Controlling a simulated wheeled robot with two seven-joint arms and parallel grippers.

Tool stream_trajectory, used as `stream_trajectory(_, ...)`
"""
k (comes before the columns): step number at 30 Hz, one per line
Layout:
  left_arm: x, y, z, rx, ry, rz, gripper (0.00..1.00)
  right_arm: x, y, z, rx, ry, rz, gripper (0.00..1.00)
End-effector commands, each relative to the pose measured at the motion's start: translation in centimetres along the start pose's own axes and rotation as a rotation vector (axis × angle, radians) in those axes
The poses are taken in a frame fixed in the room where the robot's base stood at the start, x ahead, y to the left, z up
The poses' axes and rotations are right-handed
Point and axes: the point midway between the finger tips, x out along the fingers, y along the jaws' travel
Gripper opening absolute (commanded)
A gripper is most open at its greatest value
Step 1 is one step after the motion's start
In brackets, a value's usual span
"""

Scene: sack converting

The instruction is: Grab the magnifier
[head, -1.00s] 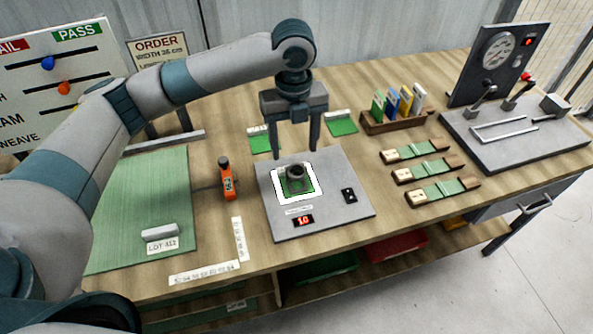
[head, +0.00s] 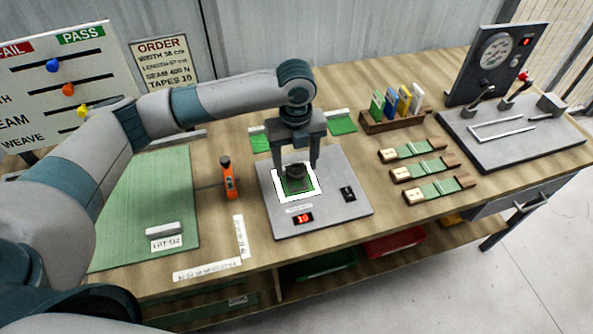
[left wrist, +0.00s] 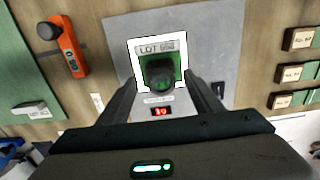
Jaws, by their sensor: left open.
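The magnifier is a small dark round piece (head: 295,171) standing on a green swatch in a white square frame on the grey plate (head: 335,213). In the left wrist view the magnifier (left wrist: 161,78) lies ahead, between the lines of the two fingers. My left gripper (head: 296,168) is open and pointing down over the magnifier, with one finger to each side of it. The gripper also shows in the left wrist view (left wrist: 163,88). I cannot tell whether the fingers touch it. My right gripper is not in view.
An orange tool (head: 228,178) lies left of the plate, near a green cloth (head: 150,205). A wooden card rack (head: 393,122) and several green samples on wooden holders (head: 418,171) are to the right. A gauge machine (head: 505,125) stands at the far right.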

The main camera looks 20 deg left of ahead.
Motion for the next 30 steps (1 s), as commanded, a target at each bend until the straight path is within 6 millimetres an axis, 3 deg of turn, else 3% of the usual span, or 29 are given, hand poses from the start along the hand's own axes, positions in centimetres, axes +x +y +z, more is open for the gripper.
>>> stream_trajectory(2, 0.7, -0.1, -0.1, -0.001, 0.003, 0.002, 0.59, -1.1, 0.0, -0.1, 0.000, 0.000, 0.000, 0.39)
stream_trajectory(9, 3.0, -0.1, 0.0, 0.000, 0.000, 0.001, 0.59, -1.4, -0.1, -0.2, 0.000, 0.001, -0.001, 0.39)
stream_trajectory(23, 3.1, -0.1, 0.0, 0.001, -0.001, 0.000, 0.59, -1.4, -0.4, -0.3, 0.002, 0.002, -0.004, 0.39)
stream_trajectory(28, 3.1, -0.1, 0.0, 0.001, -0.001, 0.000, 0.21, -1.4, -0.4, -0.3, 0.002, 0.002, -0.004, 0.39)
stream_trajectory(29, 3.1, -0.1, 0.0, 0.001, -0.001, 0.000, 0.15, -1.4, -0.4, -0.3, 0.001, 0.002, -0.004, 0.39)
stream_trajectory(30, 3.1, -0.1, 0.0, 0.001, -0.001, 0.000, 0.15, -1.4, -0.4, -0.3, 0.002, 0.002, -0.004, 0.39)
